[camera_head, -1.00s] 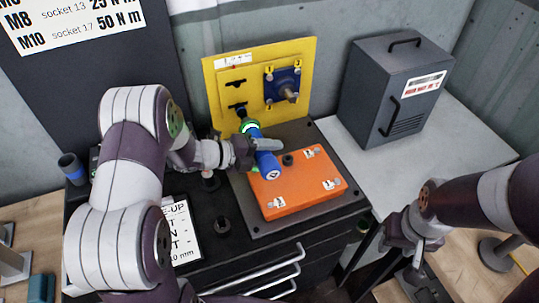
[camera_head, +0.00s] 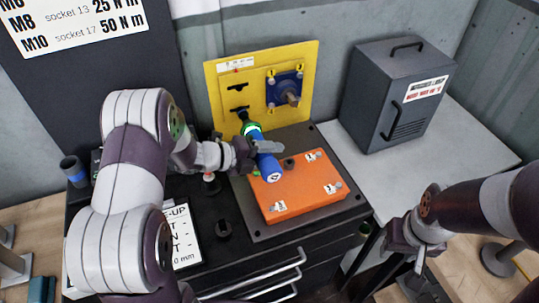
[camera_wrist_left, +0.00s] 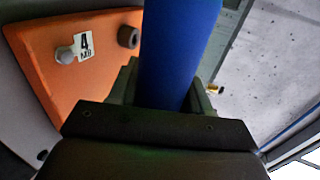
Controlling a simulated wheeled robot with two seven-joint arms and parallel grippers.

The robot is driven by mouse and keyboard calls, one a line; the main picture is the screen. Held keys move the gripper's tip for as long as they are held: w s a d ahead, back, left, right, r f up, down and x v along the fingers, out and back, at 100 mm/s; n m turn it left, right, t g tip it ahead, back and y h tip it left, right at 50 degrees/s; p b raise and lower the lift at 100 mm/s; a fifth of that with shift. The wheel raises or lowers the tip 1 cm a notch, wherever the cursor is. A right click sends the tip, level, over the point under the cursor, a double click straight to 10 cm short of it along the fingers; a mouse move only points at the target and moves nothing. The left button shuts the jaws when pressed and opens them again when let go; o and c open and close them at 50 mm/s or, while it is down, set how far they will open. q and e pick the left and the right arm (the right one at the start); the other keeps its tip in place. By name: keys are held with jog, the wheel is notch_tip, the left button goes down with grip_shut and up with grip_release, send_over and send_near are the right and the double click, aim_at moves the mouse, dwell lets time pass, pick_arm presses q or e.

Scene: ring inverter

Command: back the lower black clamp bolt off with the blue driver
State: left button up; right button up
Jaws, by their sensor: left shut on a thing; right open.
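The blue driver (camera_head: 271,175) is in my left gripper (camera_head: 257,151), which is shut around its body. The lower black clamp (camera_head: 241,112) on that panel lies right at the driver's front end. The bolt is hidden, so I cannot tell whether the bit is seated. In the left wrist view the blue driver body (camera_wrist_left: 180,45) stands between the dark jaws. My right gripper (camera_head: 418,258) is open and empty, low at the right, away from the panel.
An orange block (camera_head: 290,198) with numbered bolts lies under the driver on a dark plate. An upper black clamp (camera_head: 238,87) and a blue flange (camera_head: 278,84) are on the panel. A grey cabinet (camera_head: 395,95) stands at the right; the bench (camera_head: 450,145) before it is bare.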

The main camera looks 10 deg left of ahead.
aim_at(274, 165)
pick_arm(q)
jog(key=shift+w+a+r, duration=0.25)
jog(key=shift+w+a, duration=0.2)
jog(key=shift+w, duration=0.3)
dwell(1.7)
jog(key=shift+s+d+f, duration=0.1)
jog(key=shift+s+d, duration=0.6)
jog(key=shift+s, duration=0.35)
jog(key=shift+s+d+f, duration=0.1)
jog(key=shift+s+d, duration=0.6)
jog(key=shift+s, duration=0.4)
